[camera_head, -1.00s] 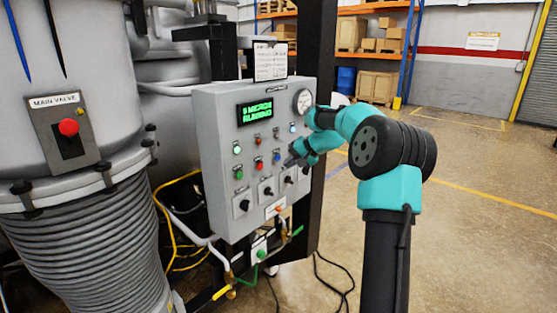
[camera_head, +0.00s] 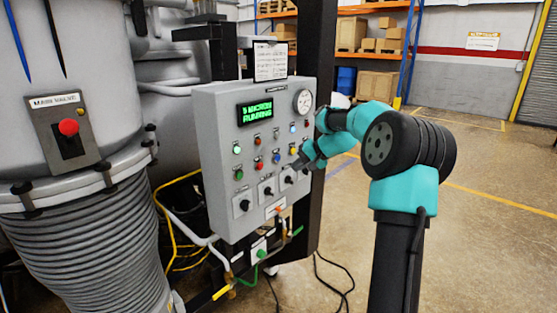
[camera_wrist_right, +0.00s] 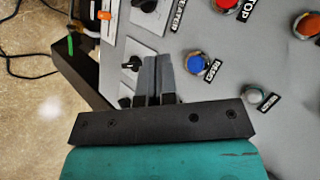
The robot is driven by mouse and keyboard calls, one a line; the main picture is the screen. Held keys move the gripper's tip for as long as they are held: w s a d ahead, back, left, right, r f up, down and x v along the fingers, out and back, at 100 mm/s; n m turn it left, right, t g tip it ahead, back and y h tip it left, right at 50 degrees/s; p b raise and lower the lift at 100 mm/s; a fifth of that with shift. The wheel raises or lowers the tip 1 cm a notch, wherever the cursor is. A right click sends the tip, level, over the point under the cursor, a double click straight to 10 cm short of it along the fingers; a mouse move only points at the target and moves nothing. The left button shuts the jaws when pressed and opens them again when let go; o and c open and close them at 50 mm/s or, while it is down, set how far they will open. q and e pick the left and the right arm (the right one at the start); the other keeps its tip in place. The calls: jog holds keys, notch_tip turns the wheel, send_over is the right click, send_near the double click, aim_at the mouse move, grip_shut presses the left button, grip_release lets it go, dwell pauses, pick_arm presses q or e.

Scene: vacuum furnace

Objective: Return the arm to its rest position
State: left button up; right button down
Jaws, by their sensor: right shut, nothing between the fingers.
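My right arm (camera_head: 402,165) is teal and black and stands at the right of the control panel in the head view. Its gripper (camera_head: 299,163) is in front of the panel's right side, near the rightmost black knob. In the right wrist view the gripper (camera_wrist_right: 158,62) is shut, with its two grey fingers together and nothing between them. The fingers partly cover a black knob on a white plate (camera_wrist_right: 133,65). A blue button (camera_wrist_right: 196,64) lies just right of the fingertips. I cannot tell whether the fingers touch the panel. My left gripper is not in view.
The grey control panel (camera_head: 222,160) has a green-lit display (camera_head: 255,112), a gauge (camera_head: 303,101), buttons and knobs. A large vessel with a red main valve button (camera_head: 68,127) stands left. Cables (camera_head: 335,285) lie on the floor. The floor right of my arm is clear.

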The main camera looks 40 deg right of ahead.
jog(key=a+f+n+g, duration=0.1)
jog(key=a+f+g, duration=0.1)
jog(key=a+f, duration=0.65)
jog(key=a+f+g, duration=0.1)
jog(key=a+f, duration=0.3)
jog(key=f, duration=0.9)
jog(key=a+f+n+g, duration=0.1)
jog(key=a+f+g, duration=0.1)
jog(key=a+f, duration=0.7)
jog(key=s+a+f+n+g, duration=0.3)
jog(key=s+a+f+n, duration=0.3)
jog(key=s+a+f, duration=1.1)
jog(key=shift+s+a+h, duration=0.3)
jog(key=shift+s+a, duration=0.25)
jog(key=shift+a, duration=0.6)
